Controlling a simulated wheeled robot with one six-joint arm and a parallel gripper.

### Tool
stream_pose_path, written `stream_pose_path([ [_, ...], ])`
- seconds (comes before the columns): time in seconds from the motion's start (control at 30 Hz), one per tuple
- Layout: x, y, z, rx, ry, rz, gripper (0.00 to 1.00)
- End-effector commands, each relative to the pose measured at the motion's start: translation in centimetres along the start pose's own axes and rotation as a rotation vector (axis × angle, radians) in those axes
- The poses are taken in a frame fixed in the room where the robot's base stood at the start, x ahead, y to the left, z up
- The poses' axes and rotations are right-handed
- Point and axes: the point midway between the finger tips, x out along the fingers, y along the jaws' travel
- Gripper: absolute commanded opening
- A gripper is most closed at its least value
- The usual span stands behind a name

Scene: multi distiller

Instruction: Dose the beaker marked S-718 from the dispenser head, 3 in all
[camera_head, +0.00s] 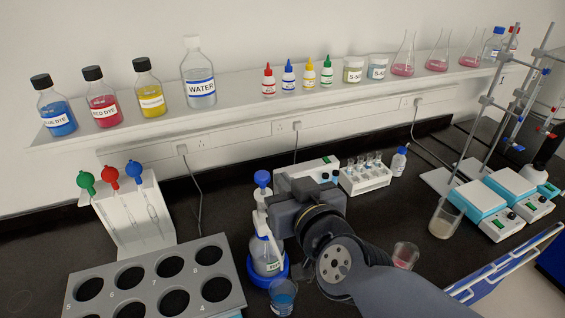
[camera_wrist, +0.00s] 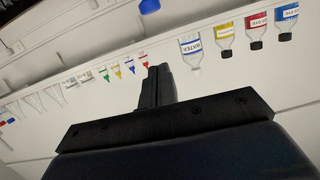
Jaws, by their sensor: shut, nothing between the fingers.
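The dispenser is a clear bottle (camera_head: 268,262) with a blue-topped head (camera_head: 262,179), standing in a blue ring base on the dark bench. A small beaker with blue liquid (camera_head: 283,298) stands just in front of it. No S-718 mark is readable on it or on any other vessel. My gripper (camera_wrist: 157,75) is shut and empty in the wrist view. In the head view its dark body is beside the dispenser's upper right. The fingertips are hard to make out there, and I cannot tell whether they touch the head.
A beaker with pink liquid (camera_head: 405,255) is right of my arm. A grey holed rack (camera_head: 130,258) and a pipette stand (camera_head: 128,212) are at left. A tube rack (camera_head: 365,180) stands behind. A taller beaker (camera_head: 445,220) and stirrers (camera_head: 490,212) are at right.

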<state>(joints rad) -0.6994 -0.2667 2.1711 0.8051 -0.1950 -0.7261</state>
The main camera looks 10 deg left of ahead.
Motion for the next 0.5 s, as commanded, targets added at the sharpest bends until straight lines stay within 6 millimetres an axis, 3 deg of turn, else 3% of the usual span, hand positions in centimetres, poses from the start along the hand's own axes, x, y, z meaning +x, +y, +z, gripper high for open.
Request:
stream_pose_path([
  [0.17,1.0,-0.1,0.2,-0.02,0.004,0.0,0.0],
  [0.5,6.5,-0.1,0.4,-0.015,0.002,0.0,0.0],
])
